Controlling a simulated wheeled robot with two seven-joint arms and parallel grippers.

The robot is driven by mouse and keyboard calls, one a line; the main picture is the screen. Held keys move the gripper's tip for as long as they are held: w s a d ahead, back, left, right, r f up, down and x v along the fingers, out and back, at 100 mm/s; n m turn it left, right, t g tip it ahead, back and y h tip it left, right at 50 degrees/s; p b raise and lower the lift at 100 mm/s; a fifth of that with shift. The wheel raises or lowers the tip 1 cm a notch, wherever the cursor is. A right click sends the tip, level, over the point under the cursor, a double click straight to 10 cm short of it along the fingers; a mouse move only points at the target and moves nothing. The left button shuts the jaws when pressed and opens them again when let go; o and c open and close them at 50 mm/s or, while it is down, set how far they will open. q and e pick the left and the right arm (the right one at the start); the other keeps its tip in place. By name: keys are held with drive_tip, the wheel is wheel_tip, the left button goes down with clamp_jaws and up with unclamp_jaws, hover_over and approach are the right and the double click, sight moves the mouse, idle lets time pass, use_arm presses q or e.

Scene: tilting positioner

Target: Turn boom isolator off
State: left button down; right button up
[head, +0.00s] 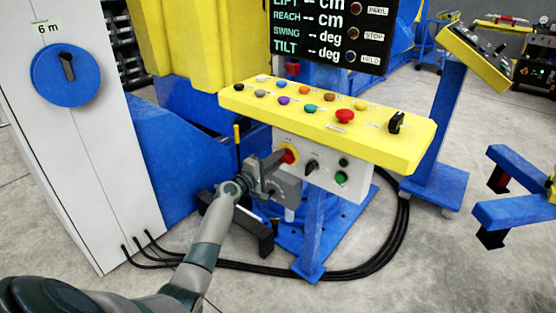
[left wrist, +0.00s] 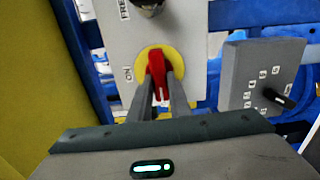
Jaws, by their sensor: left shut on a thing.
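The boom isolator is a red handle on a yellow disc (head: 289,153), on the white front panel (head: 318,178) under the yellow console. In the left wrist view the red handle (left wrist: 156,66) stands upright in the picture across the yellow disc, with an ON label (left wrist: 127,73) left of it. My left gripper (head: 278,160) reaches the panel from the left. In the left wrist view its two fingers (left wrist: 162,95) are shut on the red handle, one on each side. The fingers hide part of the handle and disc. My right gripper is in neither view.
Beside the isolator are a black selector knob (head: 311,166) and green buttons (head: 341,178). The yellow console top (head: 270,102) with several coloured buttons overhangs the panel. A white cabinet (head: 85,150) stands at the left. Black cables (head: 350,268) curve over the floor.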

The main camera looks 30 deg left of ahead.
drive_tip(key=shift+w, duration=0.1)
use_arm(q)
drive_tip(key=c, duration=1.6)
unclamp_jaws()
drive_tip(key=shift+c, duration=0.2)
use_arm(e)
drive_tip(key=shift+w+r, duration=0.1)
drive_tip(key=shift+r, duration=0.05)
use_arm(q)
drive_tip(key=shift+s, duration=0.1)
